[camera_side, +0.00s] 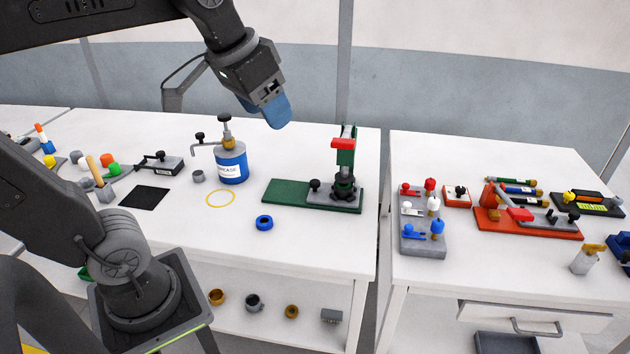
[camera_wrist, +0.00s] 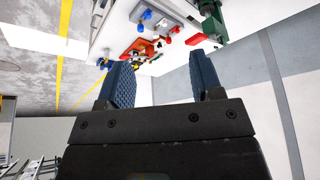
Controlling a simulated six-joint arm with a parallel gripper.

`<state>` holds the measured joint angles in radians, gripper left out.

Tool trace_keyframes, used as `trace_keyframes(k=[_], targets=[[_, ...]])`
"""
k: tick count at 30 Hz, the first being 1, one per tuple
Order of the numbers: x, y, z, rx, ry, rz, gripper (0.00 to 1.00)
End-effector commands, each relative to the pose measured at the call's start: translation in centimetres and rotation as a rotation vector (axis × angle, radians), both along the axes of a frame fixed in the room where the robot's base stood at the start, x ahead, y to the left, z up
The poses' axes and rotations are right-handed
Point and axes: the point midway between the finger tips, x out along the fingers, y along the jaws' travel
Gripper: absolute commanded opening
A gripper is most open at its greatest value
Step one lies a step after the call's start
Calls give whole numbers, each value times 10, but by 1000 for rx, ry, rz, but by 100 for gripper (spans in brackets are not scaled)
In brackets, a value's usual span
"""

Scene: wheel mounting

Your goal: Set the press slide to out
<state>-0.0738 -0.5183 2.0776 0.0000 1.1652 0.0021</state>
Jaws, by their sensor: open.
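The press is a green frame (camera_side: 346,160) with a red handle (camera_side: 343,143) at its top, standing on a green base plate (camera_side: 287,192). A grey slide (camera_side: 328,196) with a black knob (camera_side: 315,185) lies on the right part of that base, with a dark round part under the press column. My gripper (camera_side: 277,114) hangs in the air above the table, left of the press and higher than it. Its blue fingers are apart and empty in the wrist view (camera_wrist: 164,86). The press also shows at the upper right of the wrist view (camera_wrist: 211,22).
A blue grease can (camera_side: 231,168) with a pump stands left of the press. A blue ring (camera_side: 264,223) lies in front. A gap separates this table from the right one, which bears a grey switch block (camera_side: 422,236) and an orange fixture (camera_side: 525,224).

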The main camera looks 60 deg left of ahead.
Motion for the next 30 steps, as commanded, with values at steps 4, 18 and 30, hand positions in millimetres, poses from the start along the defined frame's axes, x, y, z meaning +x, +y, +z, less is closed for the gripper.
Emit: trace_keyframes(k=[4, 18, 30], targets=[[47, 21, 21, -6, 62, 57, 60], [204, 146, 21, -56, 275, 265, 60], [246, 216, -20, -94, 366, 355, 60]])
